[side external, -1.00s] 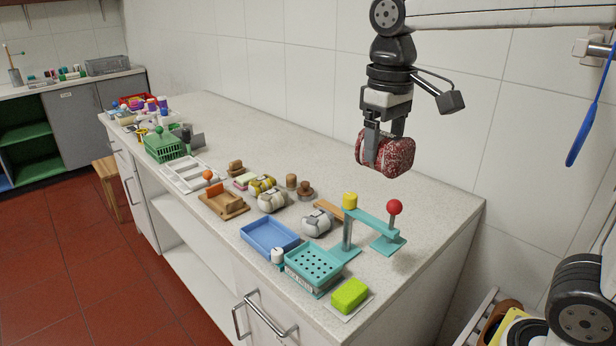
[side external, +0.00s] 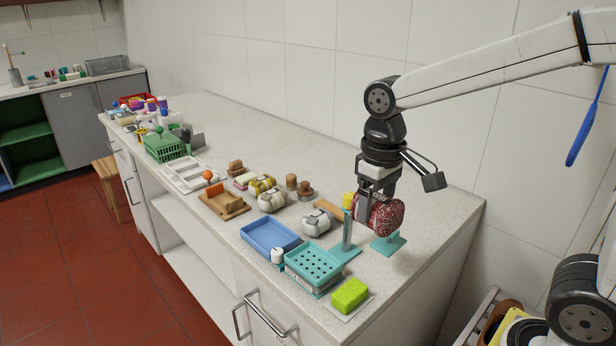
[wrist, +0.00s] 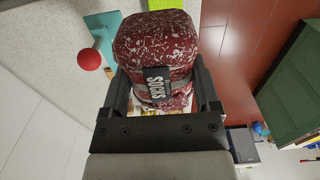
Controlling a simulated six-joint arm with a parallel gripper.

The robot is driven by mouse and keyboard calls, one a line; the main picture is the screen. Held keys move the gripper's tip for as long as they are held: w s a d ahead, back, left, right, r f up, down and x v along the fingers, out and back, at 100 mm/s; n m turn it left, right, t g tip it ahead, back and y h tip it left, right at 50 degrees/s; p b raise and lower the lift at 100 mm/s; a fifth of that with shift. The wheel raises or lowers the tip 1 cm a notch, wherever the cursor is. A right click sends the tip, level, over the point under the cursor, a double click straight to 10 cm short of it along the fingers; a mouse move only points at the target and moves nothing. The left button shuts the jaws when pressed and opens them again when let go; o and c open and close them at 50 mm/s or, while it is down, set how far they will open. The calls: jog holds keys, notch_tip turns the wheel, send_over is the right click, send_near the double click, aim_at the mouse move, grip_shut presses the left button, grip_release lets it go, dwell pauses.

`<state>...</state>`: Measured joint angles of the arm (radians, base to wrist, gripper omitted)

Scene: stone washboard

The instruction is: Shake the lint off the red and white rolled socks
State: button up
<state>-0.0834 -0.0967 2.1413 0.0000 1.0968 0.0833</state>
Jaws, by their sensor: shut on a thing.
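The red and white rolled socks (side external: 382,213) are a speckled bundle held up in the air in the side external view. In the wrist view the bundle (wrist: 153,45) fills the space between the fingers, with a dark label band reading "SOCKS" around it. My gripper (side external: 371,208) points down and is shut on the bundle. In the wrist view my gripper's fingers (wrist: 162,90) stand on both sides of it. The bundle hides part of the teal stand (side external: 346,232) with its yellow top; whether they touch cannot be told. White flecks cover the bundle; lint and pattern cannot be told apart.
A red ball (wrist: 89,59) on the teal stand shows in the wrist view. A teal perforated tray (side external: 313,265), a blue tray (side external: 270,236), a green sponge (side external: 350,294) and a grey rolled bundle (side external: 317,222) stand on the counter. The counter's back strip is clear.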

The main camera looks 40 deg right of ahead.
aim_at(378, 199)
notch_tip(378, 199, up, 11)
jog(key=shift+f, duration=5.5)
jog(key=o, duration=0.5)
jog(key=c, duration=0.5)
notch_tip(378, 199, up, 11)
dwell(0.7)
